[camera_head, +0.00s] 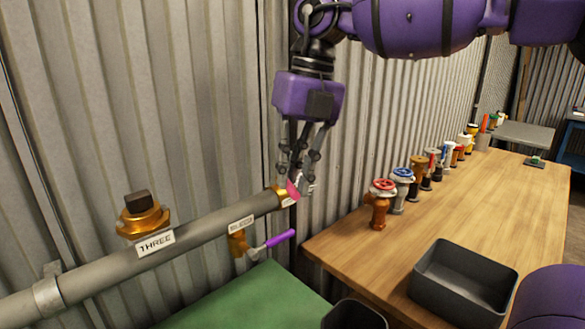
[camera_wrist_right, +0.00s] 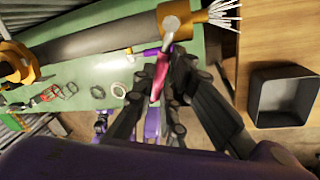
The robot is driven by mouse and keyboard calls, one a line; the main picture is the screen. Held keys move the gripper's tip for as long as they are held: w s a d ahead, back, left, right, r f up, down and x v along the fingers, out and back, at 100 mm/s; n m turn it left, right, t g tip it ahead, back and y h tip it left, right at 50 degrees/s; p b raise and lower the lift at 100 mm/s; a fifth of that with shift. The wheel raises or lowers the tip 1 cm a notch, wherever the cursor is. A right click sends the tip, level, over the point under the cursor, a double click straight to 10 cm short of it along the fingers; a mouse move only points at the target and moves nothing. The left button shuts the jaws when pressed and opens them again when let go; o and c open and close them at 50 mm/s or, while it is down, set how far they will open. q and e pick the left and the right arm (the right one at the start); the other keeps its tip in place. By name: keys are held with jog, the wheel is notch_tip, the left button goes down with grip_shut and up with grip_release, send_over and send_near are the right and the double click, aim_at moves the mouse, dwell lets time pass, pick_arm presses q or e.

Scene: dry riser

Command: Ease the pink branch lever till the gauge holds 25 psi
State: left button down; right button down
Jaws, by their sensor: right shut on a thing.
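The pink branch lever (camera_head: 293,188) sits at the brass end of the grey pipe (camera_head: 205,232), mostly covered by my fingers. In the wrist view the pink lever (camera_wrist_right: 160,76) hangs from a grey pivot beside the brass nozzle (camera_wrist_right: 196,24). My right gripper (camera_head: 299,180) comes down from above, shut on the lever; its dark fingers (camera_wrist_right: 165,68) stand on either side of it in the wrist view. White streaks (camera_wrist_right: 226,14) fan out from the nozzle. I see no gauge face.
A purple lever (camera_head: 280,238) marked by a label sits just below the pipe. A brass fitting with a dark cap (camera_head: 141,214) stands above the THREE label. A wooden bench (camera_head: 335,240) holds several valves and a dark bin (camera_head: 463,283). A corrugated wall stands close behind.

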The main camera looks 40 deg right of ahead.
jog(key=shift+w+a+r+m, duration=0.15)
jog(key=shift+a+m, duration=0.2)
jog(key=shift+m, duration=0.25)
jog(key=c, duration=1.8)
grip_release()
jog(key=r, duration=0.4)
jog(key=d+r, duration=0.1)
jog(key=r, duration=0.2)
jog(key=s+d+r, duration=0.1)
jog(key=r, duration=0.3)
jog(key=shift+r, duration=0.35)
